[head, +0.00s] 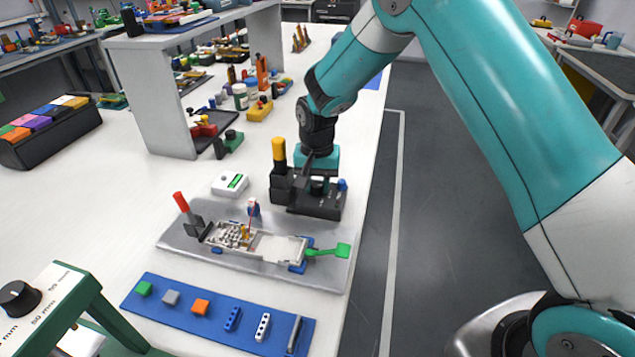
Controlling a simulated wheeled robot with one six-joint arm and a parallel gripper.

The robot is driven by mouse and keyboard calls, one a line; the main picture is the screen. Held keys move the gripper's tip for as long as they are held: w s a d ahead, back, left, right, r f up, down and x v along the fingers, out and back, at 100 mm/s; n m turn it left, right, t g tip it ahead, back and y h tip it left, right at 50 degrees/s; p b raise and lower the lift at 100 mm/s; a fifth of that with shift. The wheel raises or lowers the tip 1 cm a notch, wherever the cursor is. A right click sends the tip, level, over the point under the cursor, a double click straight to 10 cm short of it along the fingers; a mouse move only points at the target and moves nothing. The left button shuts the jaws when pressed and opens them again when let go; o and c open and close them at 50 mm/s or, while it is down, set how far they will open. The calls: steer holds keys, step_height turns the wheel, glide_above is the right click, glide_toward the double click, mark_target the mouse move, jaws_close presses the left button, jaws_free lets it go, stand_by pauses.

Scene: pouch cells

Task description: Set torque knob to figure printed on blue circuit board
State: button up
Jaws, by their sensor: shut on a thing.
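My gripper (318,178) points down over a black station (317,207) near the right edge of the white bench. It is shut on a small dark knob-like part on top of the station; the jaws mostly hide it, and no scale can be read. A blue button (343,185) sits to its right. A yellow-handled driver (279,150) stands upright in a black holder at the station's left. No blue circuit board with a readable figure can be made out. Small blue parts (298,267) show at the right end of the pale fixture, with no legible print.
A grey plate (180,240) carries the fixture, a red-handled lever (181,202) and a green handle (343,250). A small white display box (230,184) stands behind. A blue strip (205,325) with several parts lies in front. A black-knobbed panel (40,310) is at lower left.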

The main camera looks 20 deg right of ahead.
mark_target(317, 184)
steer(key=n+p, duration=0.1)
steer(key=n, duration=0.3)
steer(key=shift+r+n, duration=0.1)
steer(key=shift+n, duration=0.2)
steer(key=shift+n+p, duration=0.35)
steer(key=shift+n, duration=2.15)
steer(key=o, duration=0.9)
steer(key=shift+r+b, duration=0.5)
steer(key=shift+r, duration=8.2)
